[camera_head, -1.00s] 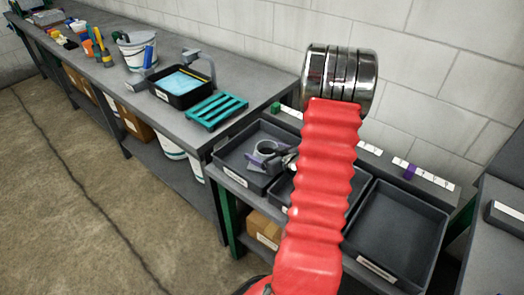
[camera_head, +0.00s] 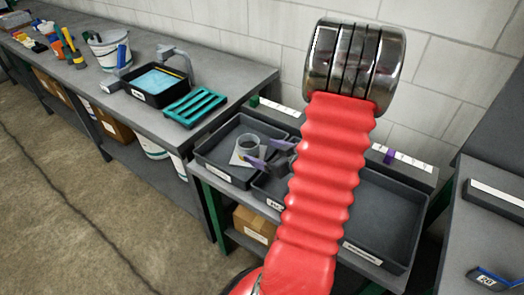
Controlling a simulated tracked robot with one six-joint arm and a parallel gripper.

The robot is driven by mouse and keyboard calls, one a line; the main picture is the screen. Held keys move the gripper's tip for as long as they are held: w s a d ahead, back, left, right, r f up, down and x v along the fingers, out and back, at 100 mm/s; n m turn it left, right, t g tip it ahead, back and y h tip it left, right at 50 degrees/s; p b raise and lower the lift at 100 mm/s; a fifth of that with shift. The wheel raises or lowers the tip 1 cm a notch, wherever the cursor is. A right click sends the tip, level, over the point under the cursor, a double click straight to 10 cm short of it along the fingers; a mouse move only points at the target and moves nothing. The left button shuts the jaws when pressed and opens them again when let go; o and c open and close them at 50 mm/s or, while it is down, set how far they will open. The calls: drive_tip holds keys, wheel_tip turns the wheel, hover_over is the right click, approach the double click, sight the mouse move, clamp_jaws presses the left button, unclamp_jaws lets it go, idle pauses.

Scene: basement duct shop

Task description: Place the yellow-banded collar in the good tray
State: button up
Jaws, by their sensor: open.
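A grey ring-shaped collar (camera_head: 247,146) sits in the left tray (camera_head: 207,158), on a pale square patch. I cannot make out a yellow band on it. My gripper (camera_head: 268,153) has purple-tipped fingers. They are spread open just right of the collar, near the wall between the left and middle trays, with nothing between them. One fingertip overlaps the collar's lower right edge in the picture; I cannot tell whether they touch. My red arm hides most of the middle tray (camera_head: 268,200). The tray labels are too small to read, so I cannot tell which is the good tray.
The right tray (camera_head: 385,215) looks empty where visible. A ledge with white strips (camera_head: 410,160) runs behind the trays. On the left bench stand a black tub with blue contents (camera_head: 158,82), a teal rack (camera_head: 194,106) and a white bucket (camera_head: 110,50). Another bench is at right.

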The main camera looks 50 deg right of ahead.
idle(0.6)
drive_tip(key=shift+w+r, duration=0.3)
drive_tip(key=shift+w, duration=0.15)
drive_tip(key=w+a+r+g+h, duration=0.2)
drive_tip(key=w+a+r, duration=0.1)
drive_tip(key=a+r, duration=0.35)
drive_tip(key=w+a+r+g+h, duration=0.25)
drive_tip(key=a+r, duration=0.25)
drive_tip(key=r, duration=0.3)
drive_tip(key=s+a+r+n+g+y, duration=0.1)
drive_tip(key=s+a, duration=0.5)
drive_tip(key=a, duration=0.7)
drive_tip(key=s+a+r+g+y, duration=0.2)
drive_tip(key=s+a+y, duration=0.3)
drive_tip(key=a, duration=0.8)
drive_tip(key=shift+s+r+n, duration=0.4)
drive_tip(key=shift+s+r, duration=0.15)
drive_tip(key=shift+s, duration=0.6)
drive_tip(key=shift+a+y, duration=0.1)
drive_tip(key=shift+y, duration=0.15)
